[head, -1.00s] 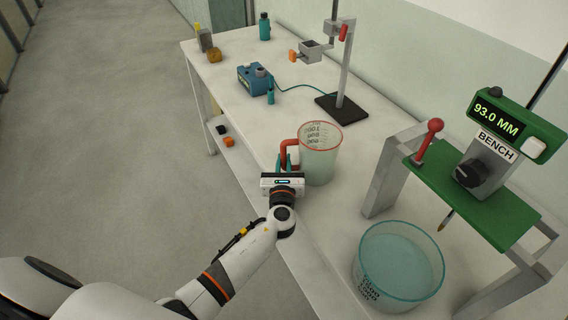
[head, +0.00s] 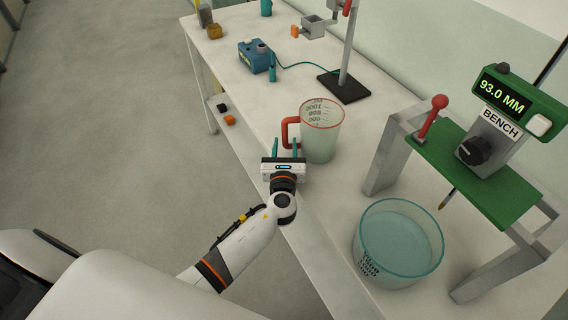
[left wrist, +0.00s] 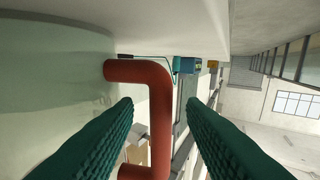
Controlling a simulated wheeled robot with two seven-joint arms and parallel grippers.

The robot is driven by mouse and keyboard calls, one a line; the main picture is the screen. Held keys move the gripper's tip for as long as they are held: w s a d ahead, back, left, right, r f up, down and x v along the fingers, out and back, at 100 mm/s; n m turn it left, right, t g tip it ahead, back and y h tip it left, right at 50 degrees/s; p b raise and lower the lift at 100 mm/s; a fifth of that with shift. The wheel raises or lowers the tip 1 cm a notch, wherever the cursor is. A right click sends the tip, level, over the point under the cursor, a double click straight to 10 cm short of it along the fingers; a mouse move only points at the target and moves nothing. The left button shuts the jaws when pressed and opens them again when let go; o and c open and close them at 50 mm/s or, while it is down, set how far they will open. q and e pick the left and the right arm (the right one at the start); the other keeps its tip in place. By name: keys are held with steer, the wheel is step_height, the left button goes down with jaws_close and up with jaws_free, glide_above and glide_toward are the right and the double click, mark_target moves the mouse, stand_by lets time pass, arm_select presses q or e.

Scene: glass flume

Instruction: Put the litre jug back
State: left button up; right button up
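The litre jug (head: 318,144), clear with a red rim and printed marks, stands upright on the white bench. Its red handle (head: 286,131) points left, towards the bench's front edge. In the left wrist view the red handle (left wrist: 160,115) shows beyond and between the two spread dark green fingers (left wrist: 160,115). The jug's pale wall (left wrist: 50,85) fills the left of that view. My right gripper is not in view.
A round basin of water (head: 398,245) and a green-topped bench gauge (head: 475,170) reading 93.0 MM stand to the right. Behind the jug are a stand with a dark base (head: 343,88) and a blue box (head: 256,56).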

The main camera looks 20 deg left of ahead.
arm_select(q)
steer(key=b+v, duration=0.1)
steer(key=v, duration=0.8)
steer(key=shift+s, duration=0.25)
